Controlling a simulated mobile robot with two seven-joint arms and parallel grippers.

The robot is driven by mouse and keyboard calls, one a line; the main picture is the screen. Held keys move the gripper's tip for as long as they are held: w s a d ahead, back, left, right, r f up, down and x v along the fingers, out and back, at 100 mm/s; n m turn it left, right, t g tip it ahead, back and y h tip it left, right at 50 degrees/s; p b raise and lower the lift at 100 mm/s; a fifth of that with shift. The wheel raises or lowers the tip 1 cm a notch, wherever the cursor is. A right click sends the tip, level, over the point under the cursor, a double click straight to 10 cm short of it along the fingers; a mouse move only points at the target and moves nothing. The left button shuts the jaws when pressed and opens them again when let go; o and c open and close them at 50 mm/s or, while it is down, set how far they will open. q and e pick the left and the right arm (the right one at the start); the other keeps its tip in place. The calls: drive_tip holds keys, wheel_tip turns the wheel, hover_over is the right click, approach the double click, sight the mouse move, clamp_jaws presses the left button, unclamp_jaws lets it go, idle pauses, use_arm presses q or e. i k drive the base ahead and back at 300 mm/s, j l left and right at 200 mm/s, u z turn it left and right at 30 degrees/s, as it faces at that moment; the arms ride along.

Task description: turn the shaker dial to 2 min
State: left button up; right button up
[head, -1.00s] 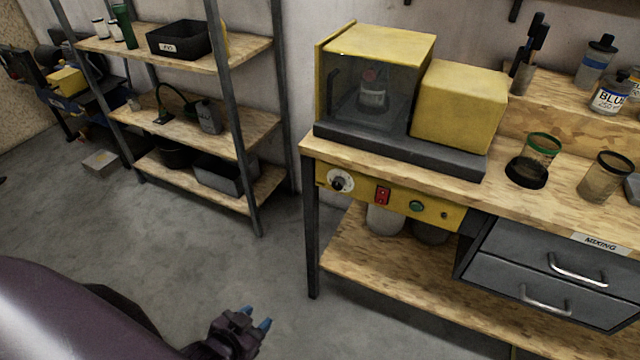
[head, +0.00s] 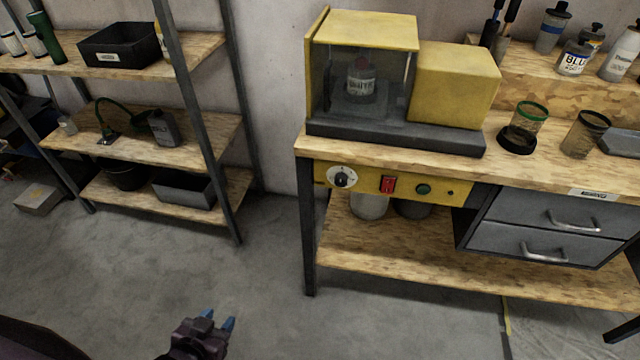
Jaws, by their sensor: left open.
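The shaker dial (head: 342,177) is a black knob on a white round scale, at the left end of the yellow control panel (head: 460,191) under the bench top. Its scale marks are too small to read. Right of it are a red switch (head: 388,185) and a green button (head: 423,189). The yellow shaker (head: 455,85) stands on the bench above, with a bottle (head: 361,82) behind its clear front. My left gripper (head: 220,322) has blue fingertips, is open and empty, and is low over the floor, left of and well apart from the dial. My right gripper is out of view.
The wooden bench (head: 540,165) holds a green-rimmed cup (head: 529,118) and another cup (head: 584,134) at right. Grey drawers (head: 545,212) hang below. A metal shelf rack (head: 205,135) stands at left. The floor (head: 265,270) between rack and bench is clear.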

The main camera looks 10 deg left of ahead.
sight(341, 180)
drive_tip(key=j, duration=1.5)
